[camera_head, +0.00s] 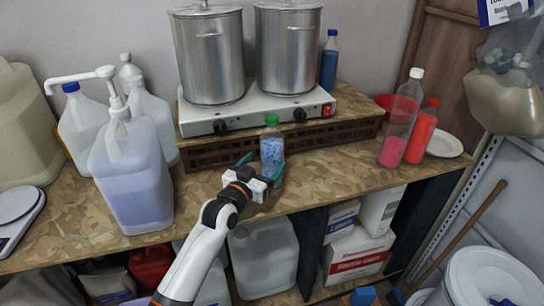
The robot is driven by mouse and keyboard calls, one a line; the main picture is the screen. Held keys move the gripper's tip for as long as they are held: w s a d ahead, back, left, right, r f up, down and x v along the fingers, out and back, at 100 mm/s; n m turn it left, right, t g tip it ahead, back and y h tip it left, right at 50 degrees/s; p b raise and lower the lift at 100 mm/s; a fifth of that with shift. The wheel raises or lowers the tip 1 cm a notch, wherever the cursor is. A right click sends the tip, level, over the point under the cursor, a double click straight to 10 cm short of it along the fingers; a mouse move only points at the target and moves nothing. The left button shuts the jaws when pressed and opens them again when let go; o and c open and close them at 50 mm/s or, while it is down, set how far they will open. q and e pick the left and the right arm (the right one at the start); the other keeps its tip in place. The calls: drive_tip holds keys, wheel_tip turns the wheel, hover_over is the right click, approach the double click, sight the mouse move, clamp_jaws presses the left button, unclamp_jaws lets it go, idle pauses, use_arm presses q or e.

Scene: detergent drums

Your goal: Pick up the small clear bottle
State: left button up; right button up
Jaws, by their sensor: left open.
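The small clear bottle (271,147) has a green cap and bluish contents. It stands upright on the wooden bench, in front of the hot plate. My left gripper (262,166) is open at the bottle's lower part, with one teal finger to its left and one to its right. The gripper body hides the bottle's base. I cannot tell whether the fingers touch it. My right gripper is not in view.
A hot plate (222,121) with two steel pots (288,48) stands behind the bottle. A pump canister (133,178) stands to the left. The bench (325,178) between is clear.

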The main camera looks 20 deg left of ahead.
use_arm(q)
drive_tip(key=shift+w+d, duration=0.1)
drive_tip(key=shift+w, duration=0.4)
drive_tip(key=w+p, duration=0.1)
drive_tip(key=w, duration=0.1)
drive_tip(key=w+d, duration=0.1)
drive_tip(key=w, duration=0.1)
drive_tip(key=shift+w+d+r+p, duration=0.1)
drive_tip(key=shift+w+p, duration=0.2)
drive_tip(key=shift+p, duration=0.05)
drive_tip(key=shift+w, duration=0.4)
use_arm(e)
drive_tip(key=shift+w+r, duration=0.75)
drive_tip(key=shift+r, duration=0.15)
use_arm(q)
drive_tip(key=c, duration=1.4)
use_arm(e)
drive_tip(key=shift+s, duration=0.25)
